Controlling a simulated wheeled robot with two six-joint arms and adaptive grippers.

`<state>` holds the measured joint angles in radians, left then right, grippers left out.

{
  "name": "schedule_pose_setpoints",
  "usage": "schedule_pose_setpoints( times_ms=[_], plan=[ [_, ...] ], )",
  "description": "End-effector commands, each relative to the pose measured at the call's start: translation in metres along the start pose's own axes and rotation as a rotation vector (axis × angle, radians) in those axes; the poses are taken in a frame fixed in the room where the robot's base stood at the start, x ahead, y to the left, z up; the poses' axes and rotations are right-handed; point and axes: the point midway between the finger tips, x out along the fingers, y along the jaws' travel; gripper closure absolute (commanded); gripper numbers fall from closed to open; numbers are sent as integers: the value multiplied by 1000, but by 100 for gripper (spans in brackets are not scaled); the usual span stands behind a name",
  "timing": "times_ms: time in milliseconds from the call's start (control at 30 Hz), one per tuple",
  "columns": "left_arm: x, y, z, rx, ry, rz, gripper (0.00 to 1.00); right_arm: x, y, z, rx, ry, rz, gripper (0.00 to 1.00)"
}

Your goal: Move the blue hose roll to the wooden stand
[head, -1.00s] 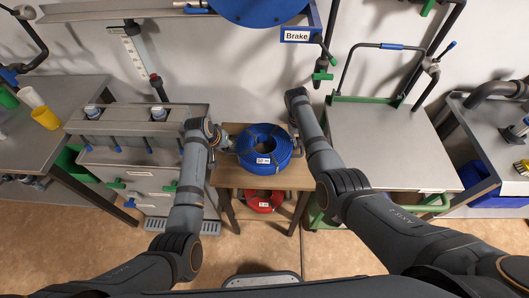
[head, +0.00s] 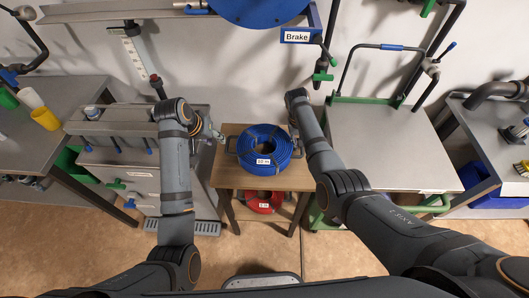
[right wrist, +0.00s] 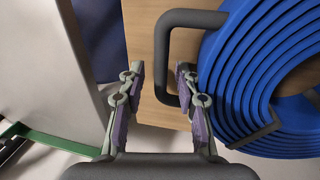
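The blue hose roll (head: 264,149) lies flat on the top of the wooden stand (head: 226,179), with dark handles at its left and right sides. It also shows in the right wrist view (right wrist: 245,80), with one dark handle (right wrist: 195,18) in full view. My left gripper (head: 213,130) is to the left of the roll, apart from its left handle; its fingers are too small to read.
A red hose roll (head: 263,202) lies on the stand's lower shelf. A grey bench with a green frame (head: 375,150) stands close on the right. A grey manifold unit (head: 120,157) is on the left. A blue reel with a "Brake" sign (head: 297,36) hangs above.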

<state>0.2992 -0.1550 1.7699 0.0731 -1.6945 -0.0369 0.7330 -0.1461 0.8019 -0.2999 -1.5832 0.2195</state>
Motion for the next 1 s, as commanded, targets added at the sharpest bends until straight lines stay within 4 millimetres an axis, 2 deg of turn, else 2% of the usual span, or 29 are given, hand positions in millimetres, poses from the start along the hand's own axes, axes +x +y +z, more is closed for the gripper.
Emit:
schedule_pose_setpoints(
  times_ms=[167,400,600,733,1000],
  plan=[
    [0,0,0,0,0,0,67,-16,0,-1,0,4,-1,66],
    [0,0,0,0,1,0,67,-74,-1,-1,0,4,-2,66],
    [0,0,0,0,1,0,67,-110,0,-1,0,2,-1,66],
    [0,0,0,0,1,0,67,-119,0,0,0,0,0,66],
    [0,0,0,0,1,0,67,-120,0,0,0,0,0,66]
  ],
)
